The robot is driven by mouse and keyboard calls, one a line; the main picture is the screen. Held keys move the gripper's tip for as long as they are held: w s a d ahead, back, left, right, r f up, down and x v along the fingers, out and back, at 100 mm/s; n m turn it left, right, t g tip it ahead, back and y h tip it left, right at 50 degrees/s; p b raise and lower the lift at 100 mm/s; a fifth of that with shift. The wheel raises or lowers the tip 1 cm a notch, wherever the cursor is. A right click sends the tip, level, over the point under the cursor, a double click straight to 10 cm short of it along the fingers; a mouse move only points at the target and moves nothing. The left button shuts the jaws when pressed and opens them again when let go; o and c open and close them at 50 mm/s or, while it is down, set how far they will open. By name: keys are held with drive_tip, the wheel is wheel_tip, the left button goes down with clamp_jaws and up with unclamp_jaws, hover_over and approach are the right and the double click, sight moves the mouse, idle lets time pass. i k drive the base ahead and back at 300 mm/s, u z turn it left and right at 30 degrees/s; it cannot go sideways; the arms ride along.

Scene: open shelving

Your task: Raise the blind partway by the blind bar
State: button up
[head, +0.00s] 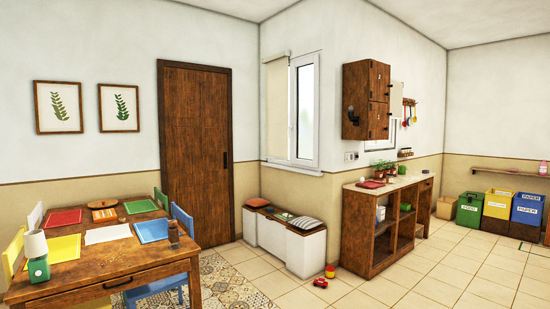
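A cream roller blind (276,108) hangs at the left part of the corner window, beside the brown door. It is down over most of that part of the window. Its lower end is near the sill, and the blind bar there is too small to make out clearly. A white window sash (304,110) stands to the right of the blind. My gripper is not in view.
A low white bench (305,246) with cushions stands below the window. A toy car (320,283) and a small red-and-yellow thing (330,271) lie on the tiles. A wooden table (110,262) with chairs fills the left. A wooden counter (370,235) stands right; the front right floor is clear.

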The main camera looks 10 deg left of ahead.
sight(274, 150)
drive_tip(key=u, duration=0.7)
drive_tip(key=i, duration=6.65)
